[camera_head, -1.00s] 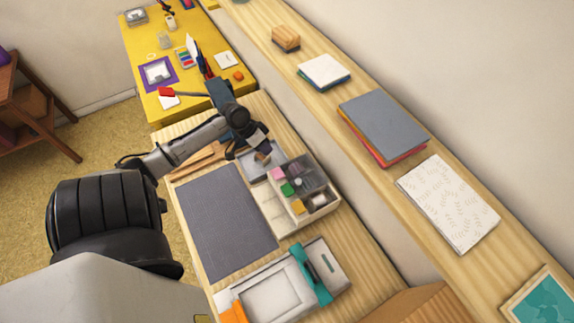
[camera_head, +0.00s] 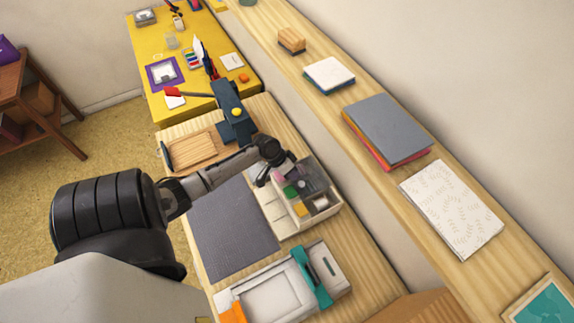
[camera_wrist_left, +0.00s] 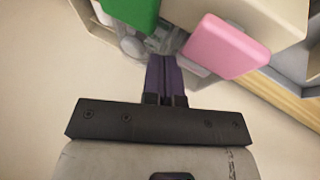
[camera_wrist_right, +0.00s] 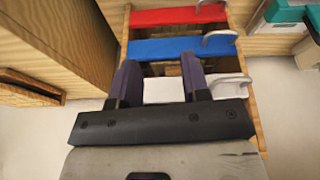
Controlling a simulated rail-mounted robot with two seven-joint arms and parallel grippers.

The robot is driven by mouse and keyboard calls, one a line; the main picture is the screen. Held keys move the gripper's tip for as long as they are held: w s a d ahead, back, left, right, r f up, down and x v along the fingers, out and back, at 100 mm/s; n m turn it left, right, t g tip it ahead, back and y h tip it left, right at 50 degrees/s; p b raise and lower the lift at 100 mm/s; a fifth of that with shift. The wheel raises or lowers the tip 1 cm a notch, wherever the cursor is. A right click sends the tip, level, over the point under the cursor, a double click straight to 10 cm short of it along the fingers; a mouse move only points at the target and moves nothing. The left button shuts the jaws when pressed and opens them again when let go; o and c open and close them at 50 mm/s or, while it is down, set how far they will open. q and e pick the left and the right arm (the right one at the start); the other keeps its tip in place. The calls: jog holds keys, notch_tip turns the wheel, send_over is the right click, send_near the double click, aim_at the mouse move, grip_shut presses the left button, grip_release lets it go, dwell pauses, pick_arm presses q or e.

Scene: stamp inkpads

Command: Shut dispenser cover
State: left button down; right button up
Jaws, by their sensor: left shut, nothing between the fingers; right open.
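The white compartment box (camera_head: 325,219) on the wooden desk has a smoky clear panel (camera_head: 313,176) over its back part. I take this panel for the dispenser cover but cannot be sure, nor tell how far it is closed. My left gripper (camera_head: 263,181) is over the left end of the box, shut and empty. In the left wrist view its fingers (camera_wrist_left: 165,62) point between a green block (camera_wrist_left: 133,12) and a pink block (camera_wrist_left: 227,46); contact is unclear. My right gripper (camera_wrist_right: 158,78) is open and empty in front of red, blue and white pieces with metal handles.
A grey mat (camera_head: 230,228) lies beside the box. A white tray with a teal bar (camera_head: 311,278) sits nearer. A blue device with a yellow knob (camera_head: 231,123) and a wooden slatted tray (camera_head: 194,151) stand beyond the left arm. A narrow shelf (camera_head: 318,103) runs along the right.

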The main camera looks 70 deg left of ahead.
aim_at(307, 196)
pick_arm(q)
jog(key=shift+w+d, duration=0.15)
jog(key=shift+d, duration=0.35)
jog(key=shift+f, duration=0.1)
jog(key=d+p, duration=0.1)
jog(key=d, duration=0.1)
jog(key=d+p, duration=0.2)
jog(key=d, duration=0.1)
jog(key=d+p, duration=0.2)
jog(key=d, duration=0.1)
jog(key=shift+w+r, duration=0.2)
jog(key=shift+w, duration=0.05)
jog(key=shift+d+f, duration=0.1)
jog(key=shift+d, duration=0.25)
jog(key=shift+f, duration=0.1)
